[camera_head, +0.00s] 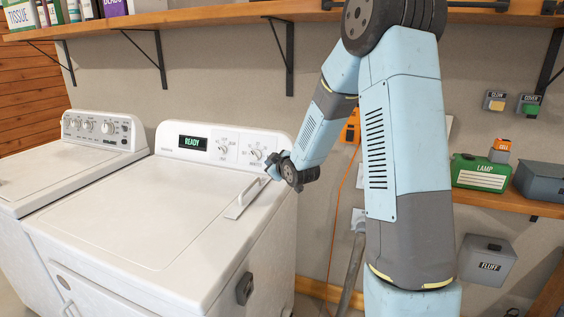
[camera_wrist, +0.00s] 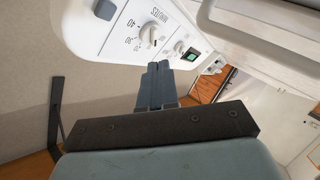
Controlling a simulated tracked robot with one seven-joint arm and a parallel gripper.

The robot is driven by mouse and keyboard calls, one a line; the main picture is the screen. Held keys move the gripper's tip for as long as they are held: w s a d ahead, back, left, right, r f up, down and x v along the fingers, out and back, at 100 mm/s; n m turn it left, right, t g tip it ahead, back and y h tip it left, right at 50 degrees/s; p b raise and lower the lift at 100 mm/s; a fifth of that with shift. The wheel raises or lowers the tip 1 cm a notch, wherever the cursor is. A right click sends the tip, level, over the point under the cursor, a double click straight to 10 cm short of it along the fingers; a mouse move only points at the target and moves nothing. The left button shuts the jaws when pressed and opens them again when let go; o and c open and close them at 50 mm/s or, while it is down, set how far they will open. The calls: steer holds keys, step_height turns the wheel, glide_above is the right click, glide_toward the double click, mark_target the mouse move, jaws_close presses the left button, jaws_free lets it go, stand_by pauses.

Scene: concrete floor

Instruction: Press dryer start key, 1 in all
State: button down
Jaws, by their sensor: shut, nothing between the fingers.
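The white dryer (camera_head: 130,228) stands in the middle of the head view, with a lit READY display (camera_head: 193,142) and two knobs on its back panel. In the wrist view a dark blue-grey square key (camera_wrist: 104,9) sits on the panel (camera_wrist: 88,30) beside the MINUTES knob (camera_wrist: 150,35); no label on it is readable. In the head view my arm hides that end of the panel. My gripper (camera_head: 268,171) is shut and empty, in front of the panel's right end. Its fingertips also show in the wrist view (camera_wrist: 158,66), below the MINUTES knob and apart from the key.
A bar handle (camera_head: 241,198) rises from the dryer top, close below my gripper. A washer (camera_head: 62,168) stands at left. A shelf (camera_head: 180,17) runs above. At right are a green LAMP box (camera_head: 480,172) and a FLUFF box (camera_head: 487,262).

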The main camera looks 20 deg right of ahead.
stand_by(0.3)
steer(key=shift+w+d+f, duration=0.45)
steer(key=shift+w+d, duration=0.4)
steer(key=shift+w, duration=0.3)
steer(key=shift+w+d+f, duration=0.45)
steer(key=shift+w+d, duration=0.35)
steer(key=shift+w, duration=0.3)
steer(key=shift+w+d+f, duration=0.45)
steer(key=shift+w+d, duration=0.4)
steer(key=shift+w, duration=0.3)
steer(key=shift+w, duration=0.1)
steer(key=shift+w+d+f, duration=0.1)
steer(key=shift+w+d, duration=0.15)
steer(key=shift+w+d+f, duration=0.1)
steer(key=shift+w+d, duration=0.2)
steer(key=shift+w, duration=0.1)
stand_by(0.8)
steer(key=shift+s+a, duration=0.1)
steer(key=shift+s+a+r, duration=0.3)
steer(key=shift+s+a, duration=0.15)
steer(key=shift+s, duration=0.2)
stand_by(0.3)
